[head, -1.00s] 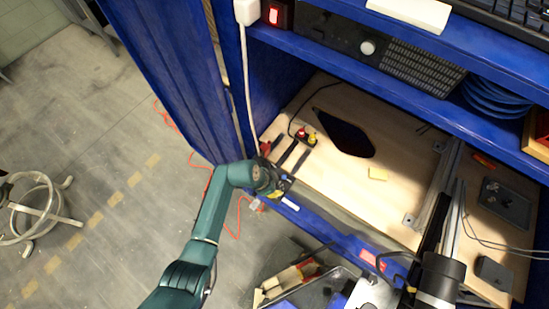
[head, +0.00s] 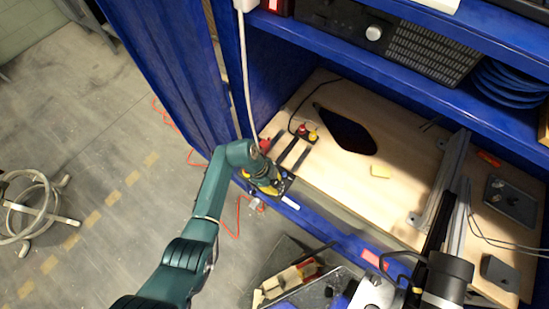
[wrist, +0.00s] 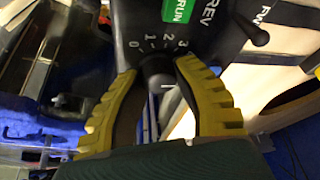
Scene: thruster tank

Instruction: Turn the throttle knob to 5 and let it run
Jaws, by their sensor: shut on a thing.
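The throttle knob (wrist: 157,67) is dark and round, on a black control box (wrist: 205,35) in the wrist view. Dial numbers 0, 1, 2 and 3 show around its far side; any higher numbers are hidden by the right finger. A pale mark shows low on the knob, too small to read as a setting. My gripper (wrist: 158,72) has yellow ribbed fingers, one on each side of the knob, shut on it. In the head view my gripper (head: 263,181) is at the bench's front left edge, covering most of the box.
A green RUN label (wrist: 180,10) and a black lever (wrist: 250,30) by REV and FWD sit close to the fingers. Red and yellow knobs (head: 304,130) stand on the bench (head: 345,180) behind. A metal rail (head: 440,180) crosses the bench at right.

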